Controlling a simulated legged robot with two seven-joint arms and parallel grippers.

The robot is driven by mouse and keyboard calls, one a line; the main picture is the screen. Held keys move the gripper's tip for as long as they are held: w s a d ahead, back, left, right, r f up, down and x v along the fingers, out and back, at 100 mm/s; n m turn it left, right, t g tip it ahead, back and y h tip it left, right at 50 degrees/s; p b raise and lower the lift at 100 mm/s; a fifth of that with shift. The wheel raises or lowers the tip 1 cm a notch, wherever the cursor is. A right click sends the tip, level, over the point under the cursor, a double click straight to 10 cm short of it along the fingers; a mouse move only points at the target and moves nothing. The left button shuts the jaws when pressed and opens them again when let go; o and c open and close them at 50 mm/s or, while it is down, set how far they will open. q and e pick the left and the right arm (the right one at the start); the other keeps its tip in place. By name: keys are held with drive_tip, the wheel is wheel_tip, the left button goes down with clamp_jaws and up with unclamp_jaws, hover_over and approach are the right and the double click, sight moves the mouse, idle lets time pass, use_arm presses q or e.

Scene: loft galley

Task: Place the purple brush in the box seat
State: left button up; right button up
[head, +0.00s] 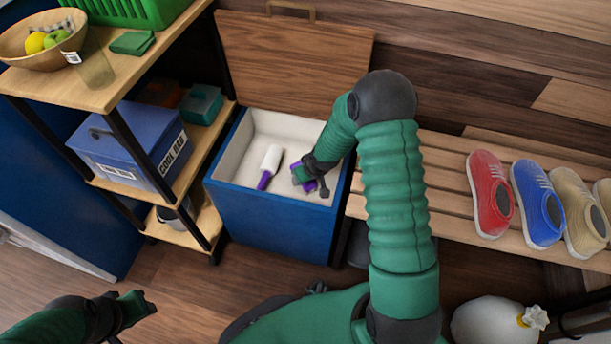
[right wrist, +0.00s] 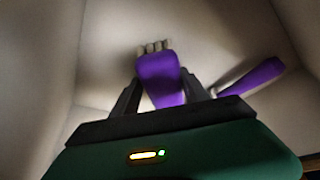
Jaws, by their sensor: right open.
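The blue box seat (head: 270,221) stands with its wooden lid (head: 294,55) up and its pale inside showing. My right gripper (head: 313,185) reaches down inside it. The purple brush (head: 299,187) is at the fingers, partly hidden by them in the head view. In the right wrist view the brush (right wrist: 160,78) lies between the two open fingers of my right gripper (right wrist: 163,95), its pale bristles pointing away. I cannot tell whether it touches the box floor. My left gripper (head: 135,304) is at the lower left, far from the box; its jaw opening is unclear.
A white roller with a purple handle (head: 269,163) lies in the box beside the brush. A shelf (head: 104,88) with a fruit bowl (head: 42,37) and a blue bin (head: 120,150) stands left. Red (head: 489,190) and blue (head: 537,205) shoes sit on the slatted bench right.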

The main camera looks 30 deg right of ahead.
drive_tip(key=shift+s+a, duration=0.15)
drive_tip(key=shift+a, duration=0.2)
drive_tip(key=p+v, duration=0.3)
drive_tip(key=v, duration=0.3)
drive_tip(key=p+v, duration=0.4)
drive_tip(key=v, duration=0.2)
drive_tip(key=shift+w+d+r, duration=0.1)
drive_tip(key=shift+w, duration=0.15)
drive_tip(key=s+a+r+n+g, duration=0.1)
drive_tip(key=s+a+r+g, duration=0.1)
drive_tip(key=s+a+r, duration=0.8)
drive_tip(key=s+a, duration=0.2)
drive_tip(key=shift+a+r, duration=0.2)
drive_tip(key=shift+a, duration=0.2)
